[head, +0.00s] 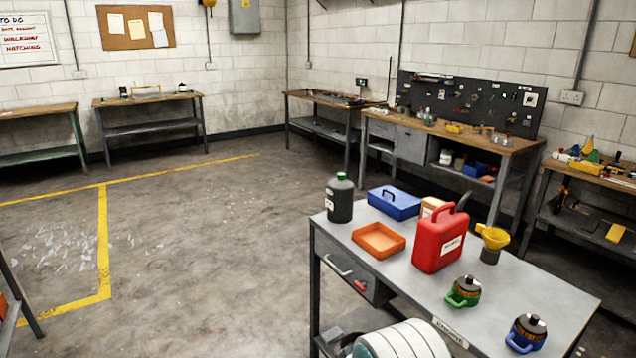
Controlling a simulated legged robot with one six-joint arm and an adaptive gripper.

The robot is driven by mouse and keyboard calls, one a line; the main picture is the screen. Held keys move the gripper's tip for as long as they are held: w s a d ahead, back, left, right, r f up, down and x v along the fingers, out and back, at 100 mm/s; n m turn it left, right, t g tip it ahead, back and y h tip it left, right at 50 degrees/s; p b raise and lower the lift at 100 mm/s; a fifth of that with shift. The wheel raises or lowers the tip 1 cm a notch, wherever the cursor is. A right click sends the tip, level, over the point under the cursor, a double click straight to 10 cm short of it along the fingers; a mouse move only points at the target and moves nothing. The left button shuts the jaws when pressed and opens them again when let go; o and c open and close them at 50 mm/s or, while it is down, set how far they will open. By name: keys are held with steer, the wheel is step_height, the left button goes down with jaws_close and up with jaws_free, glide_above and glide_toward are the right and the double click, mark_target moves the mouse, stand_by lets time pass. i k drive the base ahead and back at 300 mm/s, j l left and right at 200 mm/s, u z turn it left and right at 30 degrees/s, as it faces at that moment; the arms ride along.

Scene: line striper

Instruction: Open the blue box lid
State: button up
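A blue box (394,203) with a dark handle on its lid sits at the back of the grey metal bench (536,294) at the right. Its lid looks closed. It stands behind an orange open tray (378,240) and to the right of a dark bottle. My gripper is not in view.
On the same bench are a dark bottle (340,199), a red jerry can (441,238), a yellow funnel (493,237) on a dark container, a green-handled pot (464,292) and a blue-handled pot (526,334). Workbenches line the walls. The floor (200,230) at the left is mostly clear.

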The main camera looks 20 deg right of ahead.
mark_target(395, 193)
steer(key=i+j+u, duration=0.25)
steer(key=i, duration=0.45)
steer(key=i+j+u, duration=0.2)
steer(key=i, duration=0.45)
steer(key=i+z, duration=0.6)
steer(key=z, duration=0.15)
steer(key=i+j+z, duration=0.35)
steer(key=i+z, duration=0.15)
steer(key=z, duration=0.25)
steer(key=i+z, duration=0.15)
steer(key=z, duration=0.25)
steer(key=i+j+z, duration=0.15)
steer(key=z, duration=0.25)
steer(key=i+j+z, duration=0.1)
steer(key=z, duration=0.25)
steer(key=i+j+z, duration=0.45)
steer(key=z, duration=0.25)
steer(key=j, duration=0.05)
